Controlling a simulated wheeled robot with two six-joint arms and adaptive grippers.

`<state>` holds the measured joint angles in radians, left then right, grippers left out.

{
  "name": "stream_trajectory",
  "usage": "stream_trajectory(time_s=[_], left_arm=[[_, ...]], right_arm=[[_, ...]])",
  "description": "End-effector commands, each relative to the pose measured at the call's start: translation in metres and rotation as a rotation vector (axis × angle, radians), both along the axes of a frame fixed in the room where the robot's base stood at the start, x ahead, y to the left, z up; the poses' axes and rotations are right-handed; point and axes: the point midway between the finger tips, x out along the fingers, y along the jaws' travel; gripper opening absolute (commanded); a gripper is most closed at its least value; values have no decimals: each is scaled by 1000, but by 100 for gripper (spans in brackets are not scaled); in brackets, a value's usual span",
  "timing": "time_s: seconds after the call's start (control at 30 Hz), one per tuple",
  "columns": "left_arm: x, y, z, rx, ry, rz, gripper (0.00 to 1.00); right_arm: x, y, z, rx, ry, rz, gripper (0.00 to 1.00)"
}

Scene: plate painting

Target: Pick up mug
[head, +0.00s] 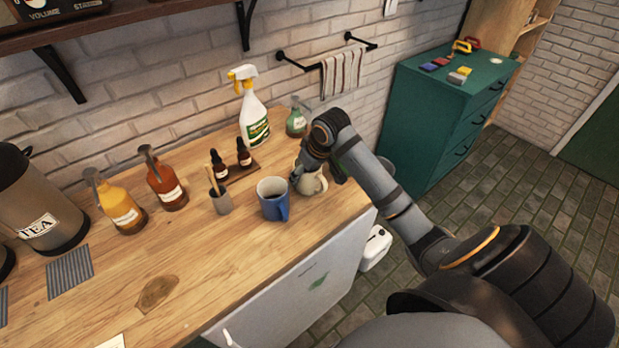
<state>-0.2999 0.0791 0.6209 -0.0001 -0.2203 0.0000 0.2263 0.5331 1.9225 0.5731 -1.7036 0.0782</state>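A blue mug (272,200) stands upright on the wooden counter, its handle towards the right. A cream mug or small jug (313,184) stands just right of it, partly hidden under my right gripper (318,176). My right arm comes in from the right, and the gripper points down with its fingers spread over the cream vessel. One finger is at the vessel's left rim, close to the blue mug; the other is to its right. I cannot tell whether the fingers touch it. My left gripper is not in view.
Behind the mugs stand a spray bottle (254,122), a green bottle (296,122) and two dropper bottles on a small board (234,173). A cup with sticks (221,201) is left of the blue mug. The counter's front (200,270) is mostly clear. A green cabinet (425,120) stands at right.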

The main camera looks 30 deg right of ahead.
Motion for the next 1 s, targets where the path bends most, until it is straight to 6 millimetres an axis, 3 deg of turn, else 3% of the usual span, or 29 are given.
stream_trajectory(time_s=[0.03,0.27,0.67,1.0], left_arm=[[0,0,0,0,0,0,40],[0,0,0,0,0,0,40],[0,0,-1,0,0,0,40],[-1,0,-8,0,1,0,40]], right_arm=[[0,0,0,0,0,0,52],[0,0,1,0,-2,0,22],[1,0,5,0,-4,1,22],[-3,1,37,-2,-5,1,22]])
